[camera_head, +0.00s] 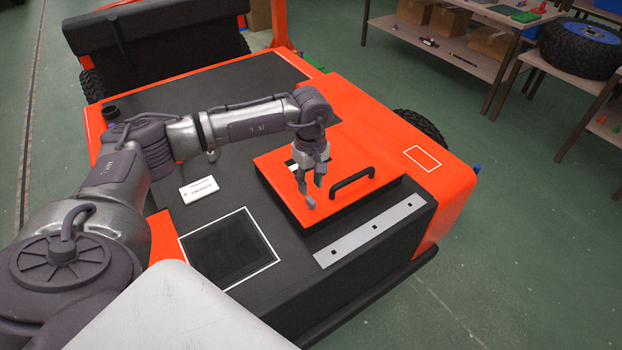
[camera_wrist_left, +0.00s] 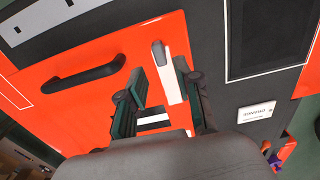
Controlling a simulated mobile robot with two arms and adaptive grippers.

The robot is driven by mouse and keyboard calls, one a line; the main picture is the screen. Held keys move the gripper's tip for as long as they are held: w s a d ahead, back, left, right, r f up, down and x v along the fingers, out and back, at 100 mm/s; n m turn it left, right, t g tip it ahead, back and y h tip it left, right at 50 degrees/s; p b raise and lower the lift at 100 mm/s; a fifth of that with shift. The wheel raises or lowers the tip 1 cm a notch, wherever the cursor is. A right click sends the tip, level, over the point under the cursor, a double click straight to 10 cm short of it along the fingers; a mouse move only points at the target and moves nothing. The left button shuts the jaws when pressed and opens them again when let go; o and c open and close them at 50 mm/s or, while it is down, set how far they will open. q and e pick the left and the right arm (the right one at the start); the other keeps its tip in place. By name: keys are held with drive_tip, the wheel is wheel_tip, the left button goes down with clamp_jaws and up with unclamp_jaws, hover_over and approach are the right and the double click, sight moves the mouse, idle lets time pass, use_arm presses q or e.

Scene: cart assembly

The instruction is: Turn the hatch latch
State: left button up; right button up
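The orange hatch (camera_head: 349,208) is closed flat on the cart's dark top and carries a black bar handle (camera_head: 352,182). In the left wrist view the hatch (camera_wrist_left: 60,110) fills the middle, with the handle (camera_wrist_left: 84,77) at left. A small grey latch (camera_wrist_left: 158,53) with a white strip beside it lies at the hatch edge, ahead of the gap between my fingers. My left gripper (camera_head: 310,188) points down over the hatch near the latch. Its fingers are apart in the left wrist view (camera_wrist_left: 163,98). Contact with the latch cannot be told. My right gripper is not in view.
A white label plate (camera_head: 198,190) and a white-outlined dark square (camera_head: 230,248) lie left of the hatch. A grey metal strip (camera_head: 370,231) lies in front of it. Shelves (camera_head: 460,52) with boxes and a tyre (camera_head: 580,48) stand at back right, beyond clear floor.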

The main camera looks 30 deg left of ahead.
sight(311, 200)
use_arm(q)
wheel_tip(311, 200, down, 6)
drive_tip(key=b, duration=0.4)
drive_tip(key=shift+f, duration=0.25)
drive_tip(key=shift+r, duration=0.1)
clamp_jaws()
drive_tip(key=n, duration=0.4)
drive_tip(key=shift+n, duration=0.4)
drive_tip(key=n, duration=0.3)
drive_tip(key=shift+n, duration=0.3)
drive_tip(key=n, duration=0.9)
drive_tip(key=shift+o, duration=1.2)
unclamp_jaws()
drive_tip(key=shift+r, duration=0.1)
